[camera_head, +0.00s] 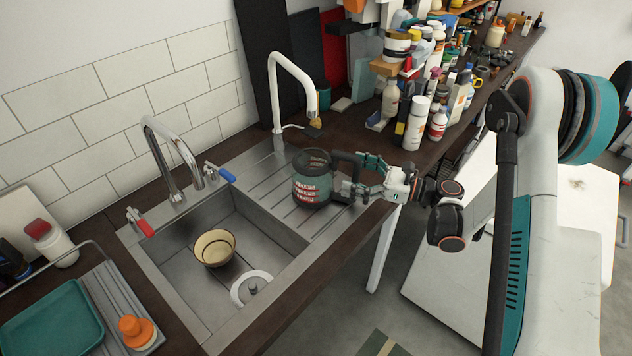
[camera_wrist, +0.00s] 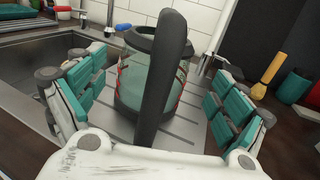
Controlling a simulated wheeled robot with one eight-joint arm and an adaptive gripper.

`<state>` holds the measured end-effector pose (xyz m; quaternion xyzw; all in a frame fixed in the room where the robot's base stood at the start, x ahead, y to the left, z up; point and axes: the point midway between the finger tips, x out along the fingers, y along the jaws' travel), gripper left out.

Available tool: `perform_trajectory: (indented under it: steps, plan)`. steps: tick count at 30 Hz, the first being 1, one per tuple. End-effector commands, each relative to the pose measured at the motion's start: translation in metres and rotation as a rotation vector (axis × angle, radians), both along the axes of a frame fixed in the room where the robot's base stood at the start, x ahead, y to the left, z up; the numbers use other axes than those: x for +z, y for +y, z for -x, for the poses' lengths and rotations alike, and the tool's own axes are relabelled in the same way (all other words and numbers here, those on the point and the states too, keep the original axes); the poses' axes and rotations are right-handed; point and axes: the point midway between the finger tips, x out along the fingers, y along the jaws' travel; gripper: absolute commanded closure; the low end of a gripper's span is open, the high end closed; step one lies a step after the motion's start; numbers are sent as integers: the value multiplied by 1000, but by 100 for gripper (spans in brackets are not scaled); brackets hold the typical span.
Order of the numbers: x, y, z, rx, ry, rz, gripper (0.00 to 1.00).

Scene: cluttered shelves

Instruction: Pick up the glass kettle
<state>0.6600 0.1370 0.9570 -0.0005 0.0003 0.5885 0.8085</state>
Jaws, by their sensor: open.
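The glass kettle (camera_head: 311,182) stands upright on the ribbed steel drainboard to the right of the sink basin. It has a greenish see-through body with red and white markings and a dark handle facing my gripper. My gripper (camera_head: 352,176) is at the kettle's handle side, level with it. In the wrist view my gripper (camera_wrist: 153,100) is open, with one teal-padded finger on each side of the kettle (camera_wrist: 135,88). The black handle (camera_wrist: 165,75) rises between the fingers, close to the palm. Gaps show between both fingers and the kettle, and its lower part is partly hidden by the palm.
A steel sink (camera_head: 185,270) with a cream bowl (camera_head: 215,247) lies to the left. A white faucet (camera_head: 274,95) stands behind the kettle. Several bottles and jars (camera_head: 415,125) crowd the counter at the back right. A yellow-handled brush (camera_wrist: 272,70) shows right of the fingers.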

Motion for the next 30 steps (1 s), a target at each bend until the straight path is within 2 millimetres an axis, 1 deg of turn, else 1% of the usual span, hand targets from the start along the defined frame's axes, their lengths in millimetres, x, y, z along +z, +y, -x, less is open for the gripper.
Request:
perform_trajectory:
  steps: [1,8,11,15,18,25,26,27,29,30]
  plan:
    - [0,4,-1,1,0,0,8]
    - [0,16,-4,0,1,-1,8]
    - [0,27,-7,2,1,-1,8]
    - [0,48,-12,2,1,-1,8]
    - [1,57,-16,1,1,-1,8]
    - [3,58,-17,-1,1,-1,8]
    - [3,58,-17,-1,1,-1,15]
    - [3,58,-17,-1,1,-1,24]
    - [3,58,-17,-1,1,-1,37]
    - [3,58,-17,-1,1,-1,46]
